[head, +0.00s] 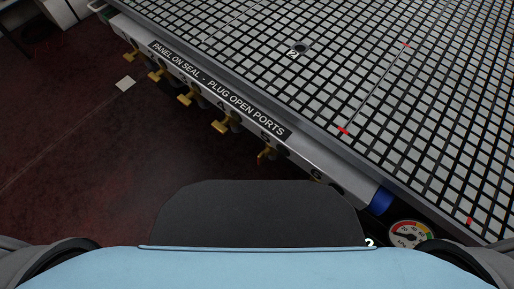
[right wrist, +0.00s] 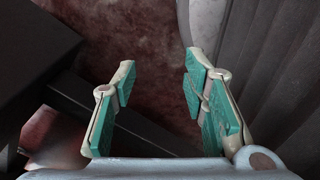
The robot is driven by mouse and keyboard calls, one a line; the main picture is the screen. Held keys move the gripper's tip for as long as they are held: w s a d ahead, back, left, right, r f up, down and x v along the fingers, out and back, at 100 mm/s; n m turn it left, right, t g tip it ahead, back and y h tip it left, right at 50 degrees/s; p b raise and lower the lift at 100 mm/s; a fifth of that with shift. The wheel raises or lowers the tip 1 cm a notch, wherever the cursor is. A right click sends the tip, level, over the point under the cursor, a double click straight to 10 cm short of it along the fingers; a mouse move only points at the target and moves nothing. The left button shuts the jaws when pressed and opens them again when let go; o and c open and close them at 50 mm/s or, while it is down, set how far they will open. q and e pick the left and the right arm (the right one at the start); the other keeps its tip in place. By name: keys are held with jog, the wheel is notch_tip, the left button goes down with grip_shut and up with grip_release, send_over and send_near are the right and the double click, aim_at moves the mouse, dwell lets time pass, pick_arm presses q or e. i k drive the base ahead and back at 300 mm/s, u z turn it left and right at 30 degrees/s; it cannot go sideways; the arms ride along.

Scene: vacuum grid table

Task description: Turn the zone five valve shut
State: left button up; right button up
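A row of brass valve handles runs along the side rail of the grid table (head: 225,45) in the head view. Neither gripper shows in the head view.
A pressure gauge (head: 410,235) and a blue fitting (head: 381,200) sit at the table's near corner. A label strip (head: 215,88) runs above the valves.

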aim_at(261, 157)
jog(key=u, duration=0.05)
jog(key=k, duration=1.25)
jog(key=z, duration=0.7)
jog(key=i, duration=1.15)
jog(key=u, duration=0.65)
